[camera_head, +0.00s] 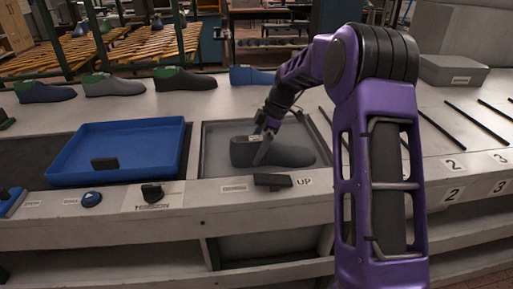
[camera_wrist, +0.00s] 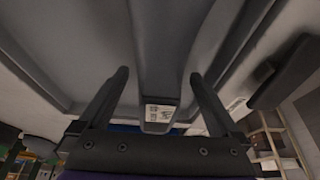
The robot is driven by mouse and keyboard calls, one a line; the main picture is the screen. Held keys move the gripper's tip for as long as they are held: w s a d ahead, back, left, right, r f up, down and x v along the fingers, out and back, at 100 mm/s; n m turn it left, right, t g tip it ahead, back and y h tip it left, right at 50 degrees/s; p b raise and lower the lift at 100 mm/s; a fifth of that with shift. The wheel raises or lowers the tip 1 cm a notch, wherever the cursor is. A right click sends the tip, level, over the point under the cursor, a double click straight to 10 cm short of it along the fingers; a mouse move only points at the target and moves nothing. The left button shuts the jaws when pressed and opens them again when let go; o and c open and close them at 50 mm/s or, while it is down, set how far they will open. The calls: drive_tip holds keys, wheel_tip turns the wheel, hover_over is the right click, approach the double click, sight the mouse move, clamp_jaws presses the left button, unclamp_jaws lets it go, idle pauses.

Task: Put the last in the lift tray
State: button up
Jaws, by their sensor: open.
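In the wrist view my gripper (camera_wrist: 159,76) is open, one finger on each side of the grey last (camera_wrist: 170,45), with gaps visible between fingers and last. A white label (camera_wrist: 160,113) on the last shows between the fingers. The tray floor (camera_wrist: 75,60) fills much of that view. Whether the last fully touches the tray floor is hard to tell.
A blue tray (camera_head: 120,124) with a dark block at its front stands left of the lift tray. Several lasts (camera_head: 115,85) stand in a row behind. A dark block (camera_head: 272,181) sits on the front ledge. Black divider rods (camera_head: 436,124) lie at the right.

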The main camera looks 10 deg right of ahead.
drive_tip(key=p+v, duration=0.1)
drive_tip(key=v, duration=1.1)
drive_tip(key=shift+r+p, duration=0.1)
drive_tip(key=shift+p, duration=0.25)
